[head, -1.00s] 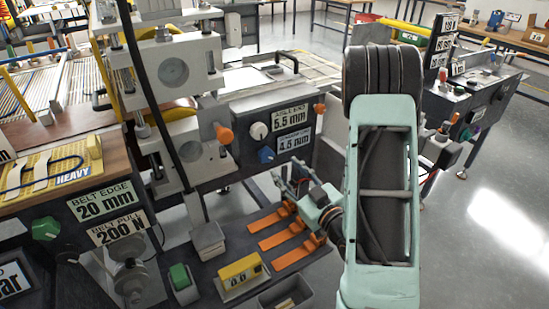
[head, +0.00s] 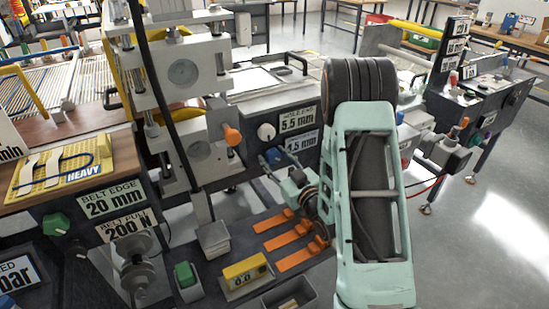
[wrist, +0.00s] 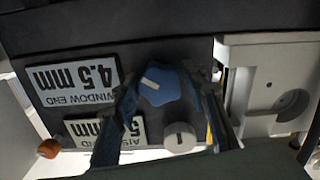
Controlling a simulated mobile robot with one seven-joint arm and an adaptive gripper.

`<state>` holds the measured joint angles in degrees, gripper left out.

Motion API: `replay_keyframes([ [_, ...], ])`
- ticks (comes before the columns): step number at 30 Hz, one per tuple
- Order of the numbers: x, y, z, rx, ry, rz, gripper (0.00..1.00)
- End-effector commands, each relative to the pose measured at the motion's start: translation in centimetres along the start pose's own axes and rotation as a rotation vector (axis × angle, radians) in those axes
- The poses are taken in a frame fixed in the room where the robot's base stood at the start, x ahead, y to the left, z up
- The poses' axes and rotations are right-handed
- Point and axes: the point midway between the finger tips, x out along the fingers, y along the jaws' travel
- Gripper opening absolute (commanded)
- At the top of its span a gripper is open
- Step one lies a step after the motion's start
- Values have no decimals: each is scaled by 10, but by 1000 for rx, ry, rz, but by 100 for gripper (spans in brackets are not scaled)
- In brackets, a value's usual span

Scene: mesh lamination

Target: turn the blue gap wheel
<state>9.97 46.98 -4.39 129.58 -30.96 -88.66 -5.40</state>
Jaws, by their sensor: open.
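The blue gap wheel (wrist: 158,88) is a lobed knob with a pale pointer mark, on the dark front panel in the wrist view. In the head view the wheel (head: 273,155) shows just beyond my gripper (head: 270,168), partly hidden by it. In the wrist view my gripper (wrist: 165,92) is open, with one finger on each side of the wheel. Whether the fingers touch it I cannot tell. The wheel sits beside the "4.5 mm" window end sign (wrist: 73,80).
A white knob (wrist: 180,137) is close to the wheel, beside the "5.5 mm" sign (head: 298,119). An orange knob (head: 233,136) juts out to the left. Orange levers (head: 287,233) lie below my arm. Open floor (head: 470,240) is at the right.

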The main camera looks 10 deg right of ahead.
Motion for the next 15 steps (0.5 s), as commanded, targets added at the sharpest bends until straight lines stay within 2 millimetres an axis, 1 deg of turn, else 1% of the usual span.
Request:
replay_keyframes([
  [7,0,0,0,0,-1,0,39],
  [15,0,0,0,0,-1,0,10],
])
